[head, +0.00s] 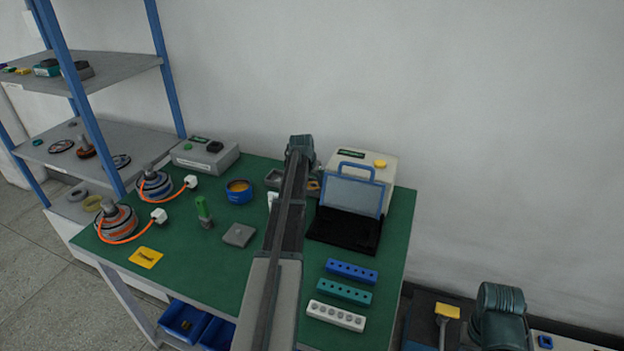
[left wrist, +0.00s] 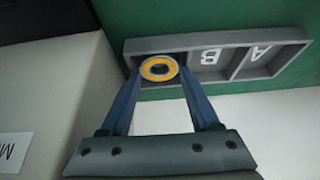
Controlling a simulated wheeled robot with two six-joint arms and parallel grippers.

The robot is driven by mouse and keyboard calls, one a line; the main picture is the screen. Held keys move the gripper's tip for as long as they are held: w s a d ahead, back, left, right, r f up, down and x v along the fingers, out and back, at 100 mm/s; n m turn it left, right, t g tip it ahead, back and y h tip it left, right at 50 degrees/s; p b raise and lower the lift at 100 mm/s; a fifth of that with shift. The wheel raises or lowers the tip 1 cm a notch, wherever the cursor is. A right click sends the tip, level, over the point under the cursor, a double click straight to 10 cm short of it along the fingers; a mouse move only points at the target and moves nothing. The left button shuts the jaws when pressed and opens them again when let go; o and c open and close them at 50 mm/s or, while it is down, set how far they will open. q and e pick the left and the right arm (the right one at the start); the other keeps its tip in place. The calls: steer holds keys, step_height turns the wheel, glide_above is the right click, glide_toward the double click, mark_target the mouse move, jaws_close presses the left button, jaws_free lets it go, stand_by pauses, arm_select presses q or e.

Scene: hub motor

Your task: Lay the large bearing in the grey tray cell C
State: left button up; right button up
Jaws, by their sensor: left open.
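The letters B and A are readable; no letter shows in the bearing's cell. My left gripper (left wrist: 158,74) is open, one finger on each side of the bearing. I cannot tell if the fingers touch it.
A white case (head: 379,165) with a blue-handled lid stands right of the tray. A blue bowl (head: 238,191) and a grey control box (head: 205,157) are to its left. Two hub motors (head: 115,220) with orange cables stand at the left. Several socket strips (head: 344,291) lie at front right.

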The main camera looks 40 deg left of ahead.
arm_select(q)
steer(key=shift+s+d+p, duration=0.3)
steer(key=shift+s+p, duration=0.1)
steer(key=shift+p, duration=0.35)
steer(key=a+p+v, duration=0.1)
steer(key=p+v, duration=0.9)
steer(key=shift+w+r+p, duration=0.3)
steer(key=shift+r+p, duration=0.05)
steer(key=shift+r, duration=0.1)
steer(key=shift+g, duration=0.3)
